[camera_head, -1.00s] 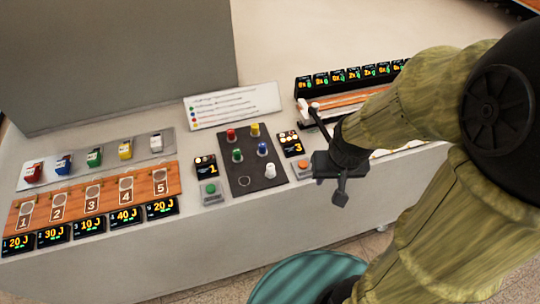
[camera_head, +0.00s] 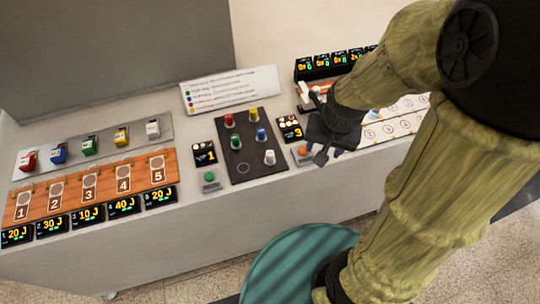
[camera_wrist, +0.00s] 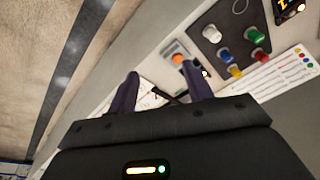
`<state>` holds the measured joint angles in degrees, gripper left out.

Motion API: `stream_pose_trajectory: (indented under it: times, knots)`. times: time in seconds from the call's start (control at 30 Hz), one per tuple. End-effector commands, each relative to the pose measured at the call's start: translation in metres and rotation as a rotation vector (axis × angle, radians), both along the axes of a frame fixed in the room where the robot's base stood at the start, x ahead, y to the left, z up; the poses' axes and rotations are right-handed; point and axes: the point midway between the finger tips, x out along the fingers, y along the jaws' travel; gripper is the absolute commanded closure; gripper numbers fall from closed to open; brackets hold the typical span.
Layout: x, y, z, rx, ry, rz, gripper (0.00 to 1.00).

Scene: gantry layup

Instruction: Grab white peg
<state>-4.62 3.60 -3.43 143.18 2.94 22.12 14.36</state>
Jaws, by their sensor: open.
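The white peg (camera_head: 269,157) stands upright near the front right of the dark peg board (camera_head: 233,172). It also shows in the wrist view (camera_wrist: 212,34), near the board's edge. Red, green, yellow and blue pegs stand on the same board. My gripper (camera_head: 322,158) is to the right of the board, over the area by the orange button, apart from the white peg. In the wrist view my gripper (camera_wrist: 160,88) has its two fingers spread, with nothing held between them.
An orange button (camera_head: 304,150) and a green button (camera_head: 209,177) flank the board. A small "3" display (camera_head: 289,128) stands close to my gripper. A sign (camera_head: 230,90) lies behind the board. Numbered wooden slots (camera_head: 90,185) and coloured blocks are at the left.

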Motion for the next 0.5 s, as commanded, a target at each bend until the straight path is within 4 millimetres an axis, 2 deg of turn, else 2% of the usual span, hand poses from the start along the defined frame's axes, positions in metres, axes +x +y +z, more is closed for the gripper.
stream_pose_trajectory:
  times: [0.5]
  knots:
    - [0.065, 0.058, -0.006, 0.157, 0.16, -1.114, 0.49]
